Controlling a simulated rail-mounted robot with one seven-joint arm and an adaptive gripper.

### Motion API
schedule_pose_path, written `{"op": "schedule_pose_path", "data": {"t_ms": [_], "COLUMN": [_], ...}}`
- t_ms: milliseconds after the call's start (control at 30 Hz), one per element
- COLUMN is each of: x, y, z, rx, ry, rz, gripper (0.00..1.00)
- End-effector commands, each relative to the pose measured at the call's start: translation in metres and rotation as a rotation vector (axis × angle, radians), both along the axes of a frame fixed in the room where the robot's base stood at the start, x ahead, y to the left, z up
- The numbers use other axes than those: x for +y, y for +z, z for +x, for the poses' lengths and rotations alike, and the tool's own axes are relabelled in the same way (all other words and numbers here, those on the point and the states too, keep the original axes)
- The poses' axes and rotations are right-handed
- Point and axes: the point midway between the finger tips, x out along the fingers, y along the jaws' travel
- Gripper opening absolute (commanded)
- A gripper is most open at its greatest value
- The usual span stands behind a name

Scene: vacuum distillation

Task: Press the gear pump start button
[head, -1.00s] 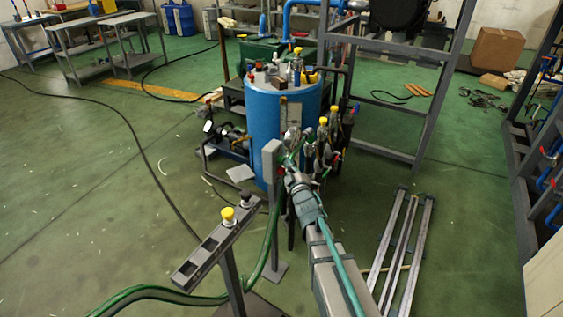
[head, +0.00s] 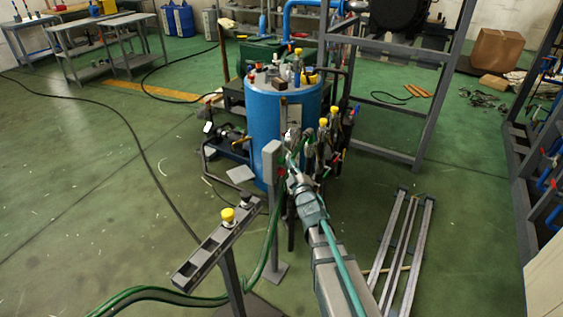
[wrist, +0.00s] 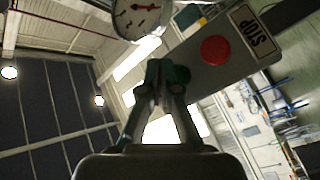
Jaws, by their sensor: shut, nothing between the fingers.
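A grey control box with a red button (wrist: 215,50) and a STOP label (wrist: 253,31) fills the upper middle of the wrist view, tilted in the picture. My gripper (wrist: 168,74) is shut and empty, its fingertips in front of the box, to the left of the red button. Dark green shows at the fingertips; I cannot tell whether it is a button or part of the fingers. No start label is visible. In the head view, my gripper (head: 292,178) is beside the grey post box (head: 271,158). Contact cannot be told.
A round gauge (wrist: 138,16) is close to the fingertips in the wrist view. The blue tank (head: 264,125) with several fittings stands behind the post. A stand with a yellow knob (head: 228,214) is at the front left. Metal rails (head: 408,250) lie on the floor at right.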

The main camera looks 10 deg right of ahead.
Motion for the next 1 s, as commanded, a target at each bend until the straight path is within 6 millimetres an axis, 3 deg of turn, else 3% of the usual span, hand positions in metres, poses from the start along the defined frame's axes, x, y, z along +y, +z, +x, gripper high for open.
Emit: {"op": "schedule_pose_path", "data": {"t_ms": [367,1000], "x": [-0.003,-0.045], "y": [0.001,0.001], "z": [-0.003,-0.035], "rx": [-0.001,0.001], "ry": [-0.001,-0.001], "rz": [0.001,0.000], "gripper": [0.00,0.00]}}
